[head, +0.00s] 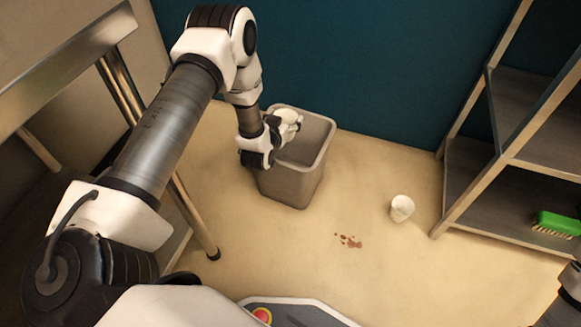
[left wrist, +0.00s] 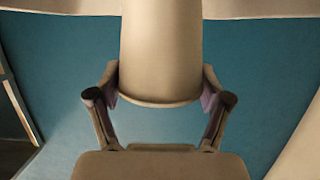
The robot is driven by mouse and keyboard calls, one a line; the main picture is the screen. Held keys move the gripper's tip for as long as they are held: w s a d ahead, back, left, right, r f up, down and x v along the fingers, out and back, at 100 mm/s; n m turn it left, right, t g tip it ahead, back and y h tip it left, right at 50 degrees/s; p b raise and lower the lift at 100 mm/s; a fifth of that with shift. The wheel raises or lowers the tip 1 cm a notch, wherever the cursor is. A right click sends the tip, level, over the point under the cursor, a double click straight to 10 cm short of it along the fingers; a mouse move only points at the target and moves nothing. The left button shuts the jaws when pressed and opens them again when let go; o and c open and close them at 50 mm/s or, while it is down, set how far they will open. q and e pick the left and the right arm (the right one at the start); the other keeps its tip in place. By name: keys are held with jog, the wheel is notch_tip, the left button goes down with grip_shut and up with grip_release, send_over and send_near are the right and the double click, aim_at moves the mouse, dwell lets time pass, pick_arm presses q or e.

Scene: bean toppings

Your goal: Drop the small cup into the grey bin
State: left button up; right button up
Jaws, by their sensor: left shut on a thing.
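My left gripper (head: 277,130) is over the grey bin (head: 290,187), at its opening. It is shut on a pale cup (head: 287,120), which is partly hidden by the fingers in the head view. In the left wrist view the pale cup (left wrist: 160,50) sits between the two fingers of the left gripper (left wrist: 160,98), its rounded end towards the palm. The grey bin stands upright on the floor by the blue wall. A second, white cup (head: 401,208) lies on the floor to the right of the bin, apart from it. My right gripper is not in view.
A brown spill (head: 348,241) is on the floor between the bin and the shelf. A metal shelf (head: 480,185) stands at the right, with a green brush (head: 557,223) on it. A metal-legged table (head: 65,55) is at the left.

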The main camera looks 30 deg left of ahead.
pick_arm(q)
jog(key=shift+f, duration=0.7)
jog(key=shift+r, duration=0.1)
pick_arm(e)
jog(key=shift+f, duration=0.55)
pick_arm(q)
jog(key=o, duration=0.7)
jog(key=v, duration=1.2)
